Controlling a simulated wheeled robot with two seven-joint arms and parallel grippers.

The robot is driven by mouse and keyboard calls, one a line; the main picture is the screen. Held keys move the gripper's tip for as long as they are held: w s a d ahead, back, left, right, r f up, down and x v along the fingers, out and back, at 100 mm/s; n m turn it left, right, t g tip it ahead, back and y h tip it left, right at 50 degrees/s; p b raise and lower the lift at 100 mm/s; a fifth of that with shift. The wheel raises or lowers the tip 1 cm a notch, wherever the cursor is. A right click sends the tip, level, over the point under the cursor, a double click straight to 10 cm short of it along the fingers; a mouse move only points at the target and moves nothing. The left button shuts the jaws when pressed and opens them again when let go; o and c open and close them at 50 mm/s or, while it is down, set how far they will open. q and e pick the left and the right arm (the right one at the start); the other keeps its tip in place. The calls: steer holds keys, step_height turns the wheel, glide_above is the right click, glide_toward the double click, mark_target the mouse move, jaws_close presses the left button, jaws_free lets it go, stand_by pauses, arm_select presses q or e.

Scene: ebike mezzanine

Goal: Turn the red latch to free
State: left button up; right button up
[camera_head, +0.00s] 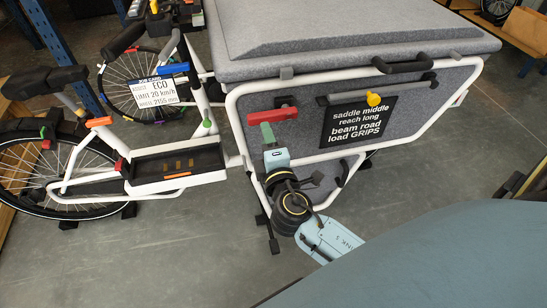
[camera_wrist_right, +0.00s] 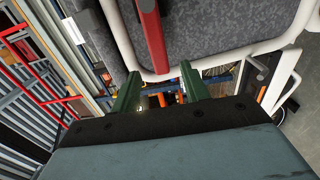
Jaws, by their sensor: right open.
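The red latch (camera_head: 277,114) is a flat red bar on a dark mount on the grey side panel of the cargo box. It lies nearly level in the head view. In the right wrist view the red latch (camera_wrist_right: 152,35) runs down from the top edge, ahead of the fingers and in line with the gap between them. My right gripper (camera_head: 268,134) is just below the latch's left end in the head view. Its green fingers (camera_wrist_right: 161,90) are apart, with nothing between their tips. Whether a finger touches the latch cannot be told. My left gripper is not in view.
The grey cargo box (camera_head: 245,97) has a white tube frame around its panel. A yellow knob (camera_head: 374,99) and a black sign (camera_head: 358,122) sit right of the latch. A white bike frame (camera_head: 205,176) with a dark tray stands left. Grey floor is clear at lower left.

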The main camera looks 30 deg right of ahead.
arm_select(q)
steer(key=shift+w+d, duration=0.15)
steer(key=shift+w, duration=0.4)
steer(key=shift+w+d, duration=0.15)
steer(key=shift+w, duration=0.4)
arm_select(e)
steer(key=v, duration=0.7)
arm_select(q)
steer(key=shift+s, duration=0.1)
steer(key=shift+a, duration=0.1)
